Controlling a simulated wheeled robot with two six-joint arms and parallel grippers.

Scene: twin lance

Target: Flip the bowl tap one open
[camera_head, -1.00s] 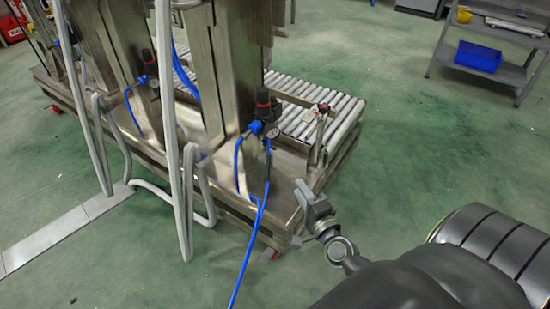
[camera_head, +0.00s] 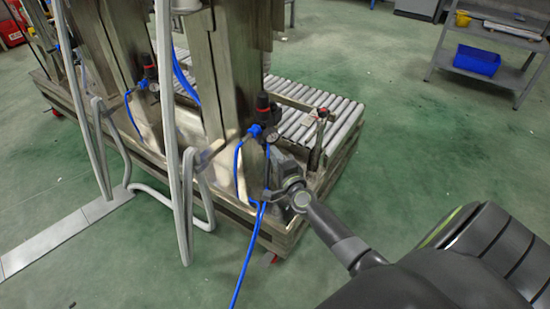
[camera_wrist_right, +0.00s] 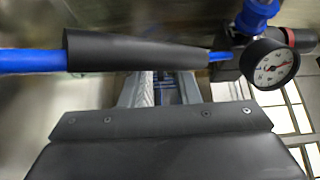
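The black regulator unit (camera_head: 264,112) with a blue fitting is mounted on the right steel column in the head view. Its round white gauge (camera_wrist_right: 271,64) shows at the upper right of the right wrist view. I cannot pick out the bowl tap itself in either view. My right gripper (camera_wrist_right: 164,88) is close below the regulator in the head view, beside the column's foot. In the wrist view its grey fingers are apart, partly hidden behind a black sleeve (camera_wrist_right: 135,51) on a blue hose. Nothing shows gripped between them. My left gripper is not in view.
The blue hose (camera_head: 248,250) hangs down beside the gripper. A roller conveyor (camera_head: 335,118) and a lever post (camera_head: 320,137) stand just right of the regulator. Grey bent pipes (camera_head: 174,120) stand left. The green floor at right is clear up to a shelf (camera_head: 490,50).

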